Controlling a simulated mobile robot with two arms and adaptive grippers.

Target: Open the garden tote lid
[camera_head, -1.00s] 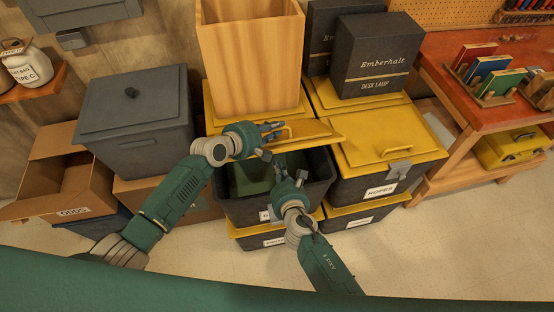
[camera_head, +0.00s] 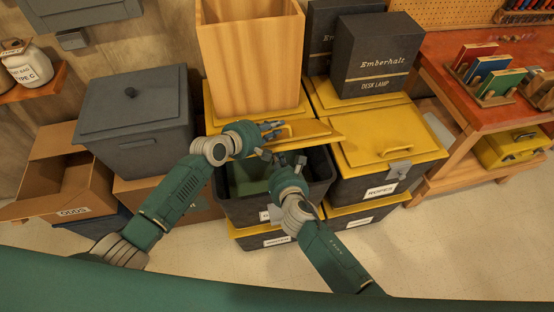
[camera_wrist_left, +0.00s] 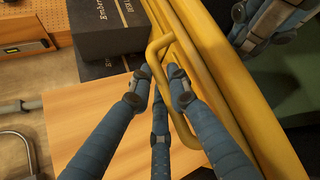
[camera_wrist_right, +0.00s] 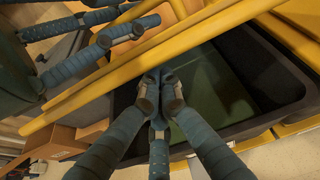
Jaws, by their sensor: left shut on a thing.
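The garden tote is the dark open bin (camera_head: 325,185) in the middle, with green contents inside; its front label is mostly hidden by my right arm. Its yellow lid (camera_head: 322,133) is raised and tilted back at the rear of the bin. My left gripper (camera_head: 272,130) is shut on the lid's yellow bar handle (camera_wrist_left: 157,48), which passes between its fingers. My right gripper (camera_head: 284,160) is over the bin's opening, below the lid's front edge. In the right wrist view the lid edge (camera_wrist_right: 95,87) crosses beyond its fingertips. Its fingers look close together, but their gap is unclear.
A tall wooden box (camera_head: 250,60) stands behind the lid. A yellow-lidded ropes tote (camera_head: 385,165) is close on the right, with black desk lamp boxes (camera_head: 375,60) behind. A grey lidded bin (camera_head: 135,115) and open cardboard box (camera_head: 70,175) stand left. The front floor is clear.

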